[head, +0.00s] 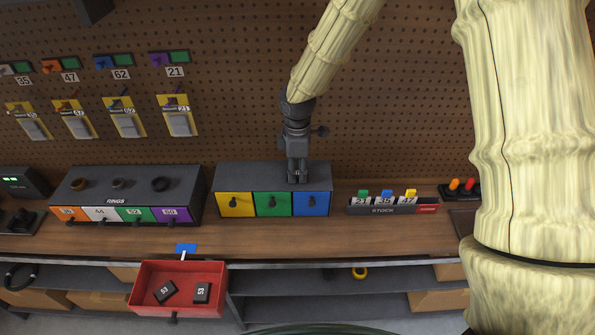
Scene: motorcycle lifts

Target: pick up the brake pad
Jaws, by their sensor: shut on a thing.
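My gripper (297,178) points down at the dark grey cabinet with a yellow drawer (236,211), a green drawer (259,206) and a blue drawer (325,206). Its fingers are together on something small and dark at the cabinet's top. I cannot make out what it is against the dark fingers and cabinet. Two black blocks, numbered 53 (165,291) and 51 (202,293), lie apart in the open red drawer (213,271) below the counter. Grey pads in yellow packs (180,123) hang on the pegboard. I cannot tell which of these is the brake pad.
A rings cabinet (115,186) stands left on the wooden counter (270,241). A stock rack (390,208) with several coloured tabs stands right. A blue tag (186,248) is at the counter's front edge, above the red drawer. Boxes (440,300) sit on lower shelves.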

